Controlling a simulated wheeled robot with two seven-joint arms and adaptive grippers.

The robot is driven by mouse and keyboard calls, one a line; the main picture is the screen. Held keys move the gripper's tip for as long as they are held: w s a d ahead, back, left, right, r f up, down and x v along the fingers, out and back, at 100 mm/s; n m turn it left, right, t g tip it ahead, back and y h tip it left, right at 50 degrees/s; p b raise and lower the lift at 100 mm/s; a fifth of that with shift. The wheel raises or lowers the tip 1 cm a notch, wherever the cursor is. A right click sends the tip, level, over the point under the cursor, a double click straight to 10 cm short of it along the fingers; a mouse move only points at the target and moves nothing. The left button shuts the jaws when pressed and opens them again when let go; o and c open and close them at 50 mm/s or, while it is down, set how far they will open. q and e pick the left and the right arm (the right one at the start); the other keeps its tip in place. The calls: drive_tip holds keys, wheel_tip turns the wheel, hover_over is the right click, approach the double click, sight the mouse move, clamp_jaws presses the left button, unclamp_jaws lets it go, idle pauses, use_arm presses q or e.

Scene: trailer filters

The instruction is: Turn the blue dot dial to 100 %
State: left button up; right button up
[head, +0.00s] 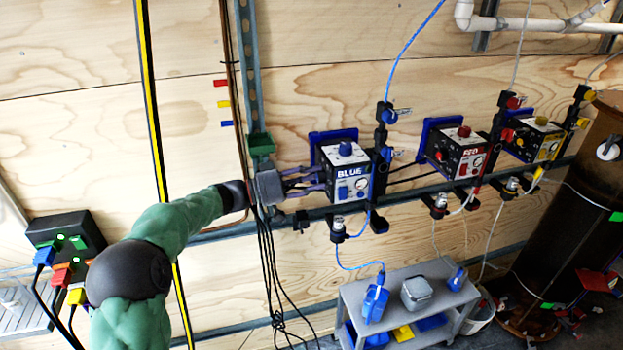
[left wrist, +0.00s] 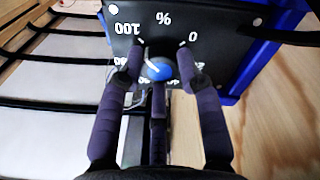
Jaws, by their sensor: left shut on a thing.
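The blue dot dial (left wrist: 161,69) sits on a dark panel with a white percent scale, seen upside down in the left wrist view. Its white line points to the upper left, roughly toward the 100 side. The 100 mark is at upper left and the 0 mark at upper right; fingers partly cover the lower numbers. My left gripper (left wrist: 160,75) is shut on the dial, its purple fingers around it. In the head view my left gripper (head: 318,181) reaches the left side of the box marked BLUE (head: 346,178), where the dial is hidden. My right gripper is out of view.
A RED box (head: 458,152) and a yellow-knobbed box (head: 536,140) stand further right along the metal rail (head: 223,231). Dark cables hang just below my left wrist. A grey cart (head: 408,280) stands below the BLUE box.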

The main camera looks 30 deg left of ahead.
use_arm(q)
drive_tip(key=o, duration=1.1)
drive_tip(key=shift+f, duration=0.25)
drive_tip(key=shift+o, duration=0.2)
drive_tip(key=shift+r, duration=0.1)
drive_tip(key=v, duration=1.2)
